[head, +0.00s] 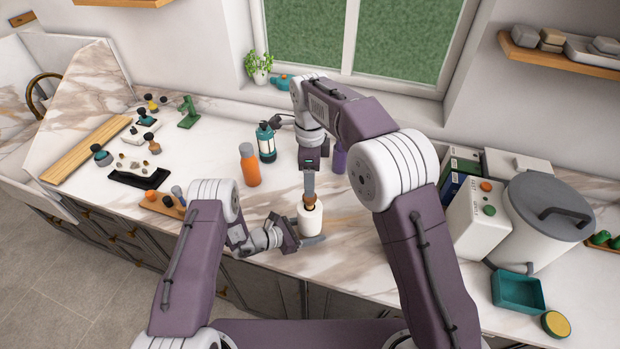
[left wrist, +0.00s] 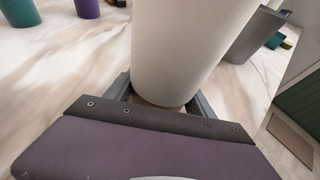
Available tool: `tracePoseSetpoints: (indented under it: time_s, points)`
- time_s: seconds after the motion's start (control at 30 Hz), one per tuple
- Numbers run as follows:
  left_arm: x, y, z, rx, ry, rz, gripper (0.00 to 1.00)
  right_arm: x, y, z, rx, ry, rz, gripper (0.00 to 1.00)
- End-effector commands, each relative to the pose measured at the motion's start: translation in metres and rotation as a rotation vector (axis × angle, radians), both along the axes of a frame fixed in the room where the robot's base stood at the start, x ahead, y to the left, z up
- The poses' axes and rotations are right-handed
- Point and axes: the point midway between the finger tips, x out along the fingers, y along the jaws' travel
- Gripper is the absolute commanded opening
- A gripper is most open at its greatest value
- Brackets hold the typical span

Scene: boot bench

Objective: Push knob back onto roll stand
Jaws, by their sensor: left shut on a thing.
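The roll stand, with its white paper roll (head: 311,221), stands upright near the counter's front edge. The roll fills the upper middle of the left wrist view (left wrist: 190,45), with a tan strip at its foot. My left gripper (head: 303,237) is shut around the stand's low end, one finger on each side (left wrist: 160,98). A dark brown knob (head: 309,205) shows at the top of the roll. I cannot tell whether the right jaws hold this piece or whether the knob is fully seated.
A purple item (head: 339,160) is partly hidden by my right arm. A white box (head: 476,222) and a lidded bin (head: 540,222) stand right. Counter between is clear.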

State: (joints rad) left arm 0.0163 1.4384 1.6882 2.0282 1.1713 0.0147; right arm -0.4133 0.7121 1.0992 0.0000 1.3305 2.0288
Motion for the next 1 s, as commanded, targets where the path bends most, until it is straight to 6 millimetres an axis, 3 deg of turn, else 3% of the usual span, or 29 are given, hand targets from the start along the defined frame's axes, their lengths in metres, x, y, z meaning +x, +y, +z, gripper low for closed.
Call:
tracePoseSetpoints:
  time_s: [0.03,0.07,0.13,0.17,0.53,0.8,1.0]
  points:
    - [0.0,0.0,0.001,0.0,-0.001,0.0,0.0,0.0,0.0,0.0,0.0,0.0,0.0,0.61]
    - [0.0,0.0,0.001,0.0,-0.001,0.0,0.66,0.0,0.0,0.0,0.0,0.0,0.0,0.61]
    - [0.0,0.0,0.001,0.0,-0.001,0.0,0.85,0.0,0.0,0.0,0.0,0.0,0.0,0.61]
    - [0.0,0.0,0.001,0.0,-0.001,0.0,0.88,0.0,0.0,0.0,0.0,0.0,0.0,0.61]
    - [-0.002,0.005,0.001,0.0,-0.001,0.002,0.88,0.0,0.0,-0.003,0.0,0.0,0.0,0.61]
    - [-0.023,0.049,0.019,0.001,-0.001,0.006,0.88,0.0,0.0,-0.02,0.0,0.0,0.0,0.61]
    - [-0.035,0.07,0.031,0.0,-0.002,0.001,0.88,0.0,0.0,-0.027,0.0,0.0,0.0,0.61]
